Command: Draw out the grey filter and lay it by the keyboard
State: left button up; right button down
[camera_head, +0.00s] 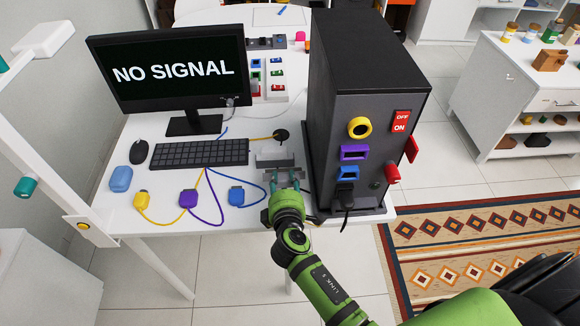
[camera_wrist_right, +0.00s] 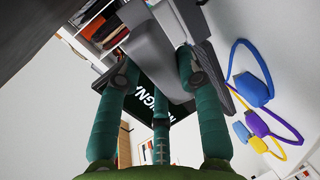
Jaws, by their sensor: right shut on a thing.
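The grey filter (camera_head: 275,157) is a light grey block just right of the black keyboard (camera_head: 199,153) and left of the black computer case (camera_head: 362,100). My right gripper (camera_head: 287,180) is shut on its near end. In the right wrist view the filter (camera_wrist_right: 155,48) sits between the teal fingers of the right gripper (camera_wrist_right: 155,85). I cannot tell whether the filter touches the white desk (camera_head: 180,228) or hangs just above it. My left gripper is not in view.
A monitor (camera_head: 170,72) reading NO SIGNAL stands behind the keyboard. Yellow, purple and blue plugs (camera_head: 188,198) with cables lie in front of it. A mouse (camera_head: 139,152) is at its left. A black cable plug (camera_head: 347,199) hangs from the case front.

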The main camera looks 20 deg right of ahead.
jog(key=shift+w+a, duration=0.25)
jog(key=shift+w, duration=0.05)
jog(key=shift+f, duration=0.1)
jog(key=shift+a+f+b, duration=0.1)
jog(key=shift+f+b, duration=0.2)
jog(key=shift+f, duration=0.45)
jog(key=shift+f+b, duration=0.3)
jog(key=shift+f, duration=0.1)
notch_tip(320, 180, down, 4)
jog(key=b, duration=0.3)
jog(key=shift+b, duration=0.4)
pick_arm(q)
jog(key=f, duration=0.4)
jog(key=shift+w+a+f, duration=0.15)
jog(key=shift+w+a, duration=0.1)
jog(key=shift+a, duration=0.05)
